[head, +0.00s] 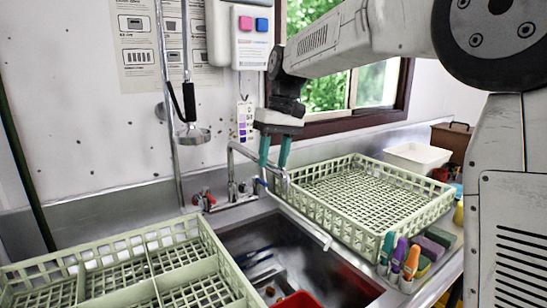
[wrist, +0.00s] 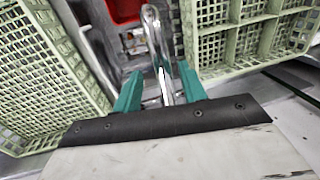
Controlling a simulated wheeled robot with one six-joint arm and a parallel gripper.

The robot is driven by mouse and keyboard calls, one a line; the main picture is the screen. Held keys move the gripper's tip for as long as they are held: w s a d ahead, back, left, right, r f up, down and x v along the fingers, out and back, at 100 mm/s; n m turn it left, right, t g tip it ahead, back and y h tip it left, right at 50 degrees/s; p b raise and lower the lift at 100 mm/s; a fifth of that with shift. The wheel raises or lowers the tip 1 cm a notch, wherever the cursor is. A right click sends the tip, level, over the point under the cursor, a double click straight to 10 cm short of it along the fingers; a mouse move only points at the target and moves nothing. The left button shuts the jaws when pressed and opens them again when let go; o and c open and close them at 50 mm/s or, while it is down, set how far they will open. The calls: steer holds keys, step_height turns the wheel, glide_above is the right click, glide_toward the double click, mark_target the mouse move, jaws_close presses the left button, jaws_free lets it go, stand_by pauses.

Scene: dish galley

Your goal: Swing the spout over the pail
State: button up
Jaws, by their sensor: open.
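The chrome spout (head: 246,155) rises from the tap body at the back of the sink and reaches to the right, toward my gripper. My gripper (head: 274,158) points down at it with its two teal fingers apart. In the wrist view the spout (wrist: 160,55) runs upward from between the open fingers of my gripper (wrist: 158,88), with a gap visible on the left. I cannot tell whether either finger touches it. The red pail (head: 298,300) is at the bottom of the head view, mostly cut off; its red also shows at the top of the wrist view (wrist: 123,9), left of the spout.
A green divided rack (head: 213,240) stands left of the sink (head: 330,275), and a green open rack (head: 330,222) stands right of it. Red and blue tap handles flank the spout base. Several colored bottles (head: 400,262) stand at the right rack's front.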

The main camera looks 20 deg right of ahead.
step_height(320, 180, up, 7)
steer(key=d, duration=0.1)
steer(key=shift+w+d+r, duration=0.2)
